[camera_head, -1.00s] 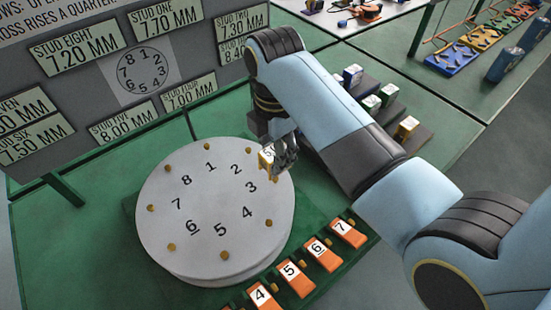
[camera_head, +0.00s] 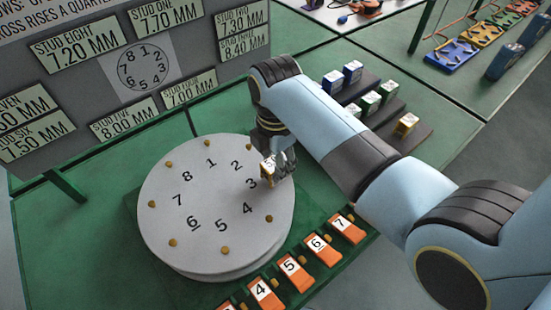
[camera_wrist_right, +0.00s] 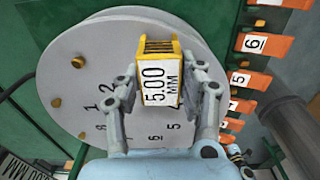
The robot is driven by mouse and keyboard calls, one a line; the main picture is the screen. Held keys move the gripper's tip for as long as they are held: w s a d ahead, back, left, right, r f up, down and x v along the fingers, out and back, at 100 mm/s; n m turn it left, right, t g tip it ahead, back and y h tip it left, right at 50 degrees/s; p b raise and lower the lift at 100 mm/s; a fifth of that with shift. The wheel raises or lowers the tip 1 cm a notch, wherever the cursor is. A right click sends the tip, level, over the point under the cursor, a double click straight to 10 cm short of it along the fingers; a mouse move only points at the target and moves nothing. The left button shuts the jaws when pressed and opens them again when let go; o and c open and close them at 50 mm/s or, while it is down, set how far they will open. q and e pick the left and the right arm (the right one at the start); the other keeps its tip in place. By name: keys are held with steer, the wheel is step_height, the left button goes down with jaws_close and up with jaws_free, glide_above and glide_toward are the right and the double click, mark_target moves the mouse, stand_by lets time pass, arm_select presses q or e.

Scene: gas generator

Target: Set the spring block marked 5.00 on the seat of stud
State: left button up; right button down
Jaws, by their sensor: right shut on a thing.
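The spring block marked 5.00 MM (camera_wrist_right: 160,80), yellow with a white label, is between the fingers of my right gripper (camera_wrist_right: 162,97), which is shut on it. In the head view the block (camera_head: 267,168) is over the right rim of the round grey plate (camera_head: 180,240), beside the number 3. Brass studs, such as one by the number 4 (camera_head: 269,219), stand around the plate's rim. The stud near the number 3 is hidden by the block and gripper. I cannot tell whether the block touches anything below. My left gripper is not in view.
Orange numbered pieces (camera_head: 302,275) line the plate's near right side. A dark stepped rack (camera_head: 425,135) holds blue, green and yellow blocks behind my right arm. A grey board with stud readings (camera_head: 60,120) stands behind the plate. Green table is clear at left.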

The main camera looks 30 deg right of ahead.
steer(key=c, duration=0.8)
jaws_free()
step_height(320, 180, up, 13)
steer(key=shift+r+b, duration=0.15)
steer(key=shift+b, duration=0.2)
steer(key=shift+s, duration=0.1)
